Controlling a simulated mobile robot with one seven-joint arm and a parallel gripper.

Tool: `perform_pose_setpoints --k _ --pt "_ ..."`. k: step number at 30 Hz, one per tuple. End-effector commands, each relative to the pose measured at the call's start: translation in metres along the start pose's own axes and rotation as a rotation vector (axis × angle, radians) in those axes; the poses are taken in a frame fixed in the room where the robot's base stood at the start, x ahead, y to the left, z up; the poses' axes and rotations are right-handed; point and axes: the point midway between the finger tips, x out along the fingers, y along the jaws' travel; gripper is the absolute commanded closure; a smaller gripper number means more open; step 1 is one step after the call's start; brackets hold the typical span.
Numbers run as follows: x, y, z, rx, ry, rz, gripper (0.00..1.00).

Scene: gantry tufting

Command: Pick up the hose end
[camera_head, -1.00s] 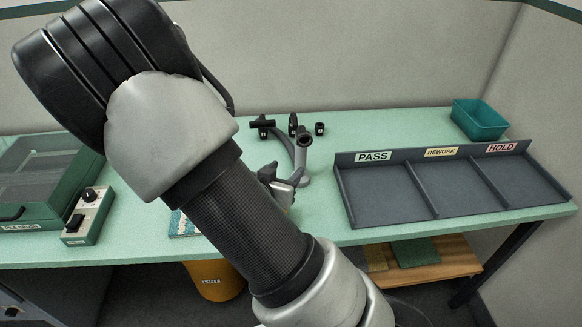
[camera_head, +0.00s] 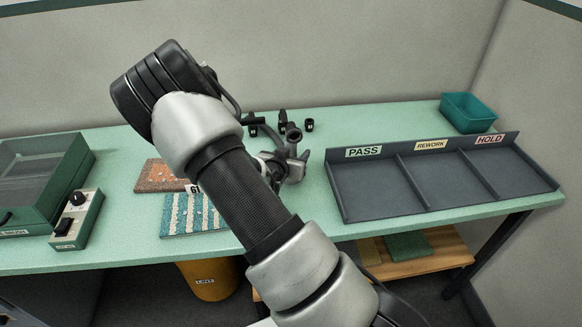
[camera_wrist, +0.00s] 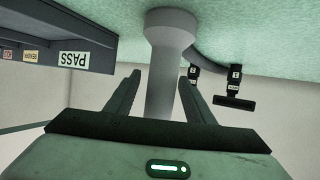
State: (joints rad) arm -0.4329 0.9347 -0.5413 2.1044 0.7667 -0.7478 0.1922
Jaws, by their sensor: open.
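The hose end is a grey upright pipe with a dark open mouth (camera_head: 293,134), standing on the green table behind my gripper. In the wrist view, which is upside down, the grey hose end (camera_wrist: 164,95) rises from a wider foot on the table, and a grey hose curves away behind it. My gripper (camera_wrist: 162,72) is open, with one finger on each side of the pipe. I see no clear contact. In the head view my gripper (camera_head: 292,166) partly hides the lower pipe.
Several black nozzle pieces (camera_wrist: 234,100) stand close behind the hose end. A grey PASS/REWORK/HOLD tray (camera_head: 388,208) is to the right, with a teal bin (camera_head: 468,113) behind. Carpet samples (camera_head: 183,222) lie left, near a switch box (camera_head: 78,218) and green case (camera_head: 73,178).

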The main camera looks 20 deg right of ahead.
Motion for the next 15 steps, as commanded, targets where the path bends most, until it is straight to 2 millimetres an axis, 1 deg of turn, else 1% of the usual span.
perform_pose_setpoints --k 1,3,10,11,15 --pt "0.0057 0.0005 0.0003 -0.001 -0.001 0.001 0.51" --pt "0.0097 -0.0003 0.0000 -0.001 0.000 -0.001 0.51" --pt "0.0108 -0.0004 0.0000 -0.001 0.000 -0.001 0.51" --pt "0.0107 -0.0004 0.0000 -0.001 0.000 -0.001 0.55" --pt "0.0106 -0.0003 0.0001 -0.001 0.000 -0.001 0.78"
